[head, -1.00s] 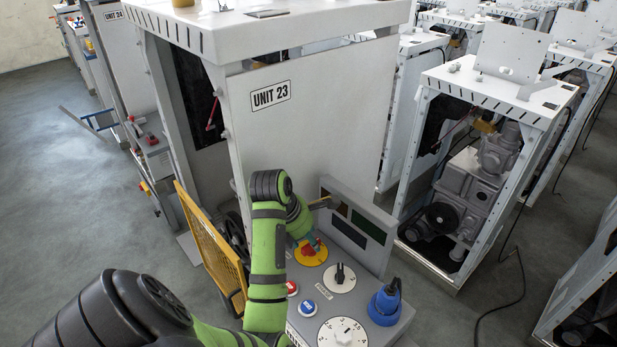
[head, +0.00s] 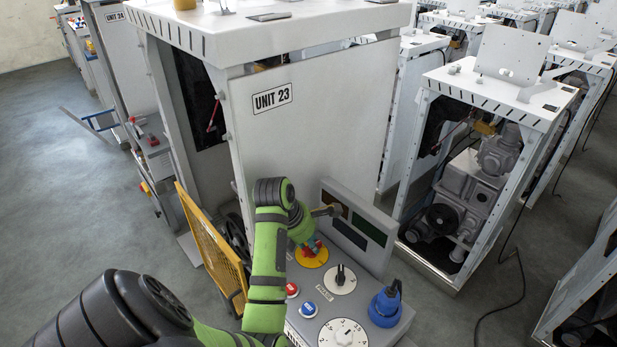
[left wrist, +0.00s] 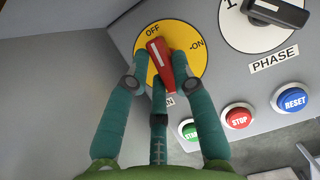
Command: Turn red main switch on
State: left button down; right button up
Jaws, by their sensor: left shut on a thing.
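The red main switch (left wrist: 160,62) is a red handle with a white line, on a round yellow plate (left wrist: 192,45) marked OFF and ON. Its white-lined end points toward OFF. In the head view the yellow plate (head: 315,262) sits on the grey control panel of UNIT 23, with the red handle partly hidden by my gripper. My left gripper (left wrist: 160,70) is shut on the handle, with one finger on each side and a third finger below. It also shows over the plate in the head view (head: 309,244). My right gripper is not in view.
A black PHASE knob (head: 340,274), red STOP button (left wrist: 239,116), blue RESET button (left wrist: 292,98) and green START button (left wrist: 190,129) are close by. A large white dial (head: 343,336) and blue plug (head: 385,304) are nearer. A yellow grille (head: 214,252) stands left of the panel.

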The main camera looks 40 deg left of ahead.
pick_arm(q)
jog(key=shift+w+m+h, duration=0.1)
jog(key=shift+m+h, duration=0.4)
jog(key=shift+m, duration=0.6)
jog(key=c, duration=1)
grip_release()
jog(key=shift+c, duration=0.2)
jog(key=shift+r, duration=0.1)
